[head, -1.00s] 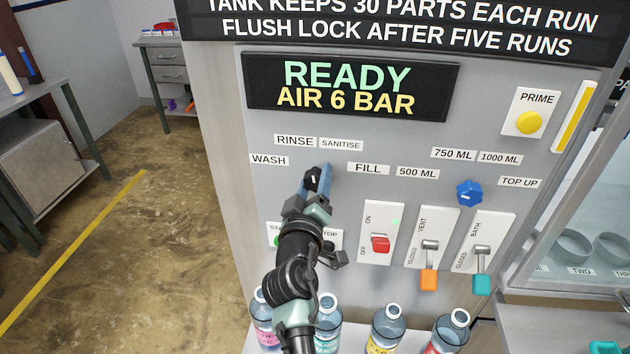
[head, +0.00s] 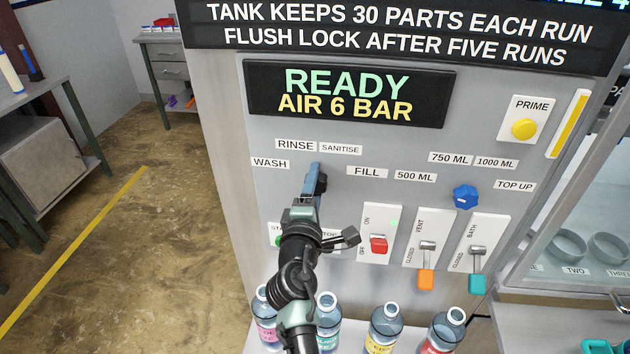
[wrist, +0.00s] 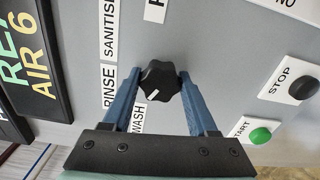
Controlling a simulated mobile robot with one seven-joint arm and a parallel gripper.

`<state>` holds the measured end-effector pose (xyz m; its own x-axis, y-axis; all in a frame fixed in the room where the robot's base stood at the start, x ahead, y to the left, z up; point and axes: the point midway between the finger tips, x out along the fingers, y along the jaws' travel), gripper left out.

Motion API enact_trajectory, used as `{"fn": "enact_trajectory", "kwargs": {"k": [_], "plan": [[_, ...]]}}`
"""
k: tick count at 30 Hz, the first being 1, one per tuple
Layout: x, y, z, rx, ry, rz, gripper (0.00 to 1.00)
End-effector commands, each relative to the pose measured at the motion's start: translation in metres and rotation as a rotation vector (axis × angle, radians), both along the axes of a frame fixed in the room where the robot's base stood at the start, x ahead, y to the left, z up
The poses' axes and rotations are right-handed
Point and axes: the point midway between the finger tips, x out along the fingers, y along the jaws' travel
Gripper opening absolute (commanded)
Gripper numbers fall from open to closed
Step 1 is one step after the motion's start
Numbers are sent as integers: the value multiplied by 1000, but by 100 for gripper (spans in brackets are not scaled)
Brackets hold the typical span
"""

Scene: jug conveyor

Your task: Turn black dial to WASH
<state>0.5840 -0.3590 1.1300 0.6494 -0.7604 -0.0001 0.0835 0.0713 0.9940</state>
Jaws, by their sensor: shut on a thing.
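The black dial (wrist: 162,76) shows in the wrist view between the two blue fingers of my gripper (wrist: 160,84). The fingers are shut on its sides. Its white mark sits on the side facing the WASH label (wrist: 139,119) and points roughly toward that label. The RINSE label (wrist: 109,87) and SANITISE label (wrist: 109,34) are farther round the dial. In the head view my gripper (head: 317,180) is at the panel below the SANITISE label, and its fingers hide the dial. The WASH label (head: 270,162) is to its left.
The green START button (wrist: 260,136) and the STOP button (wrist: 303,87) are close by my gripper. A red switch (head: 378,244), two levers and a blue dial (head: 466,196) are to the right. Several bottles (head: 384,328) stand below. The display (head: 345,95) reads READY, AIR 6 BAR.

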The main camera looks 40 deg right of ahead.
Motion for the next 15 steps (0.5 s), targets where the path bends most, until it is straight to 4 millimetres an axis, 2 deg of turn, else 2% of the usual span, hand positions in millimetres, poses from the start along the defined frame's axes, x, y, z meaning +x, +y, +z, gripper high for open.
{"fn": "enact_trajectory", "kwargs": {"k": [15], "plan": [[0, 0, -1, -142, 169, 1, 3]]}}
